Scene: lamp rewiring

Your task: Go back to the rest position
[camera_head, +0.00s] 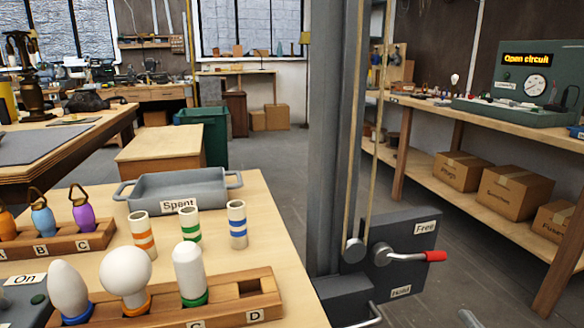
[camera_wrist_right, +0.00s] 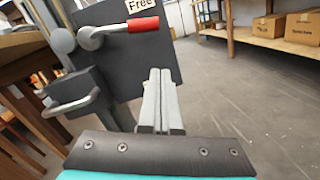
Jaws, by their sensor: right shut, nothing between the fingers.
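My right gripper (camera_wrist_right: 160,75) is shut and empty in the right wrist view, its two pale fingers together and pointing forward. Only a small grey tip of it (camera_head: 468,319) shows at the bottom right of the head view. In front of it stands a dark panel (camera_head: 402,245) with a metal lever that has a red handle (camera_head: 435,256). The handle also shows in the right wrist view (camera_wrist_right: 143,24), beyond the fingertips and apart from them. The lever points right, a little below the "Free" label (camera_head: 425,227). My left gripper is out of view.
A grey column (camera_head: 335,130) stands by the panel. The table on the left holds a "Spent" tray (camera_head: 180,186), banded tubes, and a rack (camera_head: 262,300) of bulbs with slot D empty. A shelf bench with boxes (camera_head: 460,170) and an "Open circuit" tester (camera_head: 525,80) stands right. Floor is clear between.

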